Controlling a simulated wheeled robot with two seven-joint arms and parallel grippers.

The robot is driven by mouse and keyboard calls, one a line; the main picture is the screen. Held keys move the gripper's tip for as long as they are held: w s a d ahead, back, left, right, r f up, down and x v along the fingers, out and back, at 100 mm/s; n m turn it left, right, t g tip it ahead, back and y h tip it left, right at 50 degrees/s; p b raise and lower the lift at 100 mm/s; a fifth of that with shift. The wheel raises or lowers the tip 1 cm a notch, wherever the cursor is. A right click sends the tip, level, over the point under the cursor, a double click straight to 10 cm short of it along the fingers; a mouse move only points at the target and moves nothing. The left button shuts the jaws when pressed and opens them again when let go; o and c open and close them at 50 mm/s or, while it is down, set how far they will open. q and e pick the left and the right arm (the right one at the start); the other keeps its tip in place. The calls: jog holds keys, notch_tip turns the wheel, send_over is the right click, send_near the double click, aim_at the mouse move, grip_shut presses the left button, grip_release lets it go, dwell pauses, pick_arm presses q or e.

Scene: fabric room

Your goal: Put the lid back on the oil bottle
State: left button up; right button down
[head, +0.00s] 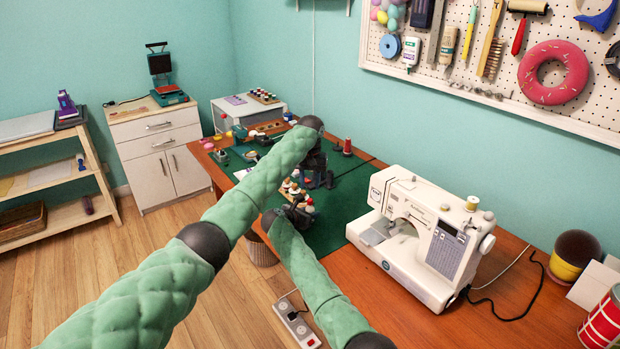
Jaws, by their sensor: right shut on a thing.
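My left gripper (326,180) is the dark one at the end of the higher green arm, over the green mat; its fingers are too small and dark to tell open or shut. My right gripper (304,203) is lower and nearer, shut on a small pale thing (310,207) that looks like a small bottle, partly hidden by the fingers. I cannot tell for sure that it is the oil bottle. The lid cannot be made out. Several small spools or bottles (293,188) stand close beside both grippers.
A red spool (347,146) stands behind the grippers. Mat between grippers and machine is clear. A pot (572,254) and red striped can (604,322) stand at far right.

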aim_at(310, 199)
pick_arm(q)
jog(key=shift+f, duration=3.1)
grip_shut()
jog(key=shift+o, duration=0.8)
grip_release()
